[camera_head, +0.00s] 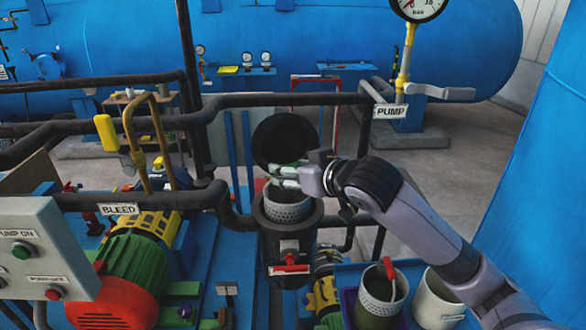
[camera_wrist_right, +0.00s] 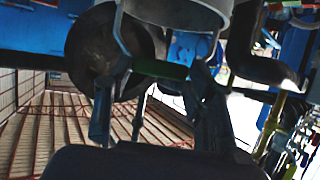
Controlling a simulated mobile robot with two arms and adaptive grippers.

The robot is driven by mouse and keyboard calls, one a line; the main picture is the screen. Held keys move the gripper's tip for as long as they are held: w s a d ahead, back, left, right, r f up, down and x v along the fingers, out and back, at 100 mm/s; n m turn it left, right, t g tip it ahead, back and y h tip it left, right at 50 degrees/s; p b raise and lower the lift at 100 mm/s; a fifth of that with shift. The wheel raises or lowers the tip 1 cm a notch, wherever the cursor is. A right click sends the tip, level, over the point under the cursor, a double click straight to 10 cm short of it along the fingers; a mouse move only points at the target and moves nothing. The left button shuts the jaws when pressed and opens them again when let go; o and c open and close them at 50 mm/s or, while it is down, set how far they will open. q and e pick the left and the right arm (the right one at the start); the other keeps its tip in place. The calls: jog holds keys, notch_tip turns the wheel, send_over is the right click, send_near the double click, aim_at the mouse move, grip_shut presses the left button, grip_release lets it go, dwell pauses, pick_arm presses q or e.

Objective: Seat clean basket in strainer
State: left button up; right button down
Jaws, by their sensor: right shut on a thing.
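The clean basket (camera_head: 287,212) is a pale perforated cup at the mouth of the dark strainer (camera_head: 263,222). Its upper part stands above the strainer rim; its lower part is hidden, so I cannot tell how deep it sits. My right gripper (camera_head: 284,178) is above it, shut on its handle. In the right wrist view the gripper's fingers (camera_wrist_right: 160,85) are around the handle's green grip (camera_wrist_right: 160,69), and the basket's pale rim (camera_wrist_right: 178,12) is at the top. The strainer's round dark lid (camera_head: 283,136) stands open behind the mouth. My left gripper is not in view.
A container with a red-handled basket (camera_head: 379,296) and a white bucket (camera_head: 437,303) stand at lower right. A red valve handle (camera_head: 290,268) is on the strainer's front. Dark pipes (camera_head: 270,99) run behind and to the left. A green and red motor (camera_head: 125,285) is at lower left.

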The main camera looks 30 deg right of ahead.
aim_at(302, 206)
jog(key=shift+f+b, duration=2.65)
jog(key=shift+f, duration=1.75)
jog(key=c, duration=0.6)
grip_release()
jog(key=shift+c, duration=0.2)
jog(key=shift+s+f, duration=0.1)
jog(key=v, duration=0.7)
jog(key=shift+s+d, duration=0.1)
jog(key=shift+s, duration=0.05)
